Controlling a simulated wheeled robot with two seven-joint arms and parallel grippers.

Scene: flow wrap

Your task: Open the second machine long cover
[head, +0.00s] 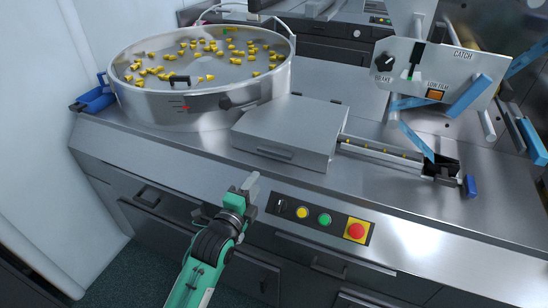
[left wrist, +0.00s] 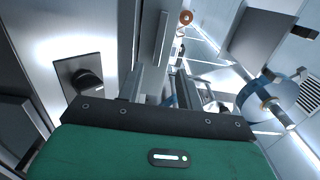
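The long cover (head: 292,128) is a flat silver box on the steel bench, apparently closed, with a bar handle (head: 264,152) on its front face. A long bar that looks like this handle also shows in the left wrist view (left wrist: 163,38). My left gripper (head: 249,187) is in front of and below the cover, near the bench's front edge, apart from the handle. In the left wrist view its two fingers (left wrist: 170,88) stand apart with nothing seen between them. My right gripper is not in view.
A round steel bowl (head: 190,112) with yellow pieces stands left of the cover. A button panel (head: 322,219) with a red stop button (head: 356,230) lies right of my gripper. A brake and catch panel (head: 437,72) stands at right. The bench strip before the cover is clear.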

